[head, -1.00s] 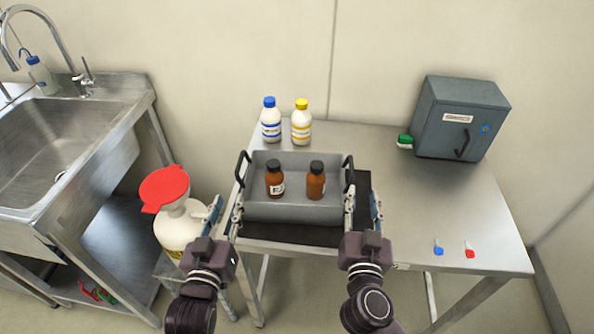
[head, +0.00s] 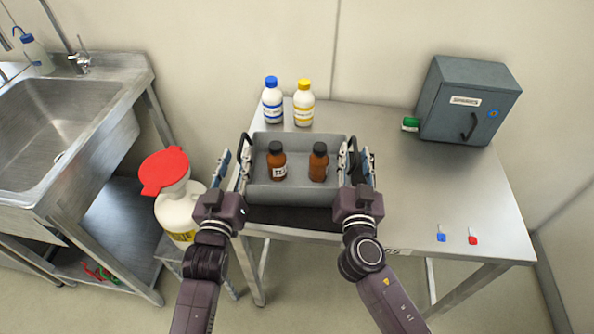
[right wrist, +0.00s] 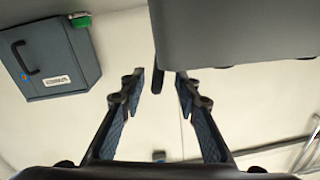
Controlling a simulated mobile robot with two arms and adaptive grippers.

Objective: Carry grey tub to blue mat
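The grey tub (head: 298,193) stands on a dark mat (head: 285,217) at the front of the steel table and holds two brown bottles with black caps. It has black handles at its left and right ends. My left gripper (head: 233,165) is open, its fingers at the tub's left end by the handle. My right gripper (head: 356,160) is open at the right end. In the right wrist view its fingers (right wrist: 160,82) are apart, with the dark handle (right wrist: 157,78) between them and the tub (right wrist: 235,32) above right. No blue mat is visible.
Two white bottles, blue-capped (head: 272,102) and yellow-capped (head: 304,104), stand behind the tub. A grey cabinet (head: 468,100) is at the back right. Blue (head: 441,235) and red (head: 472,237) tags lie at the front right. The table's (head: 420,190) right-hand middle is clear. A red-topped container (head: 180,210) stands left.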

